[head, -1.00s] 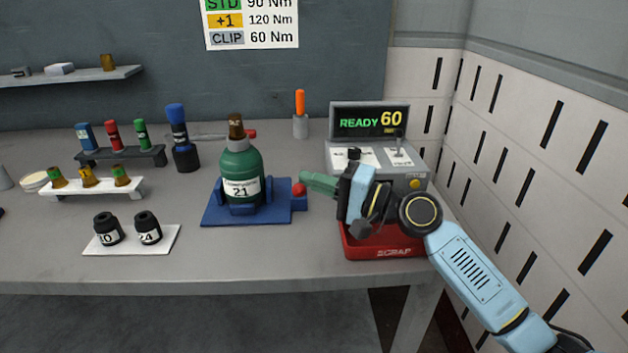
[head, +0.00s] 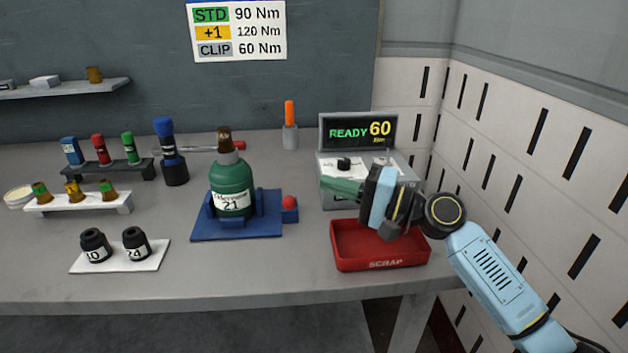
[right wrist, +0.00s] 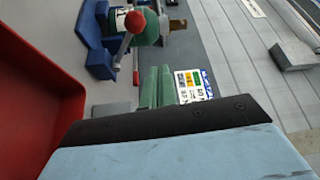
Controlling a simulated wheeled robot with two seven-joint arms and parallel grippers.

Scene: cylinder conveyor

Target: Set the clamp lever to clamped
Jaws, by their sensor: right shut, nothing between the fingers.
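The clamp lever has a red ball knob (head: 289,202) and stands at the right side of a blue clamp base (head: 206,230). A green bottle (head: 232,180) labelled 21 stands upright in that base. The right wrist view shows the knob (right wrist: 135,21) on a short grey rod, beside the bottle. My right gripper (head: 325,187) is to the right of the knob, apart from it, with its green fingers together and empty. The fingers also show in the right wrist view (right wrist: 155,85). My left gripper is out of view.
A red scrap tray (head: 384,264) lies below my right gripper. A grey console (head: 335,198) with a READY 60 screen (head: 358,131) stands behind it, partly hidden. Two black sockets stand on a white plate (head: 150,262) at left. The bench front is mostly clear.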

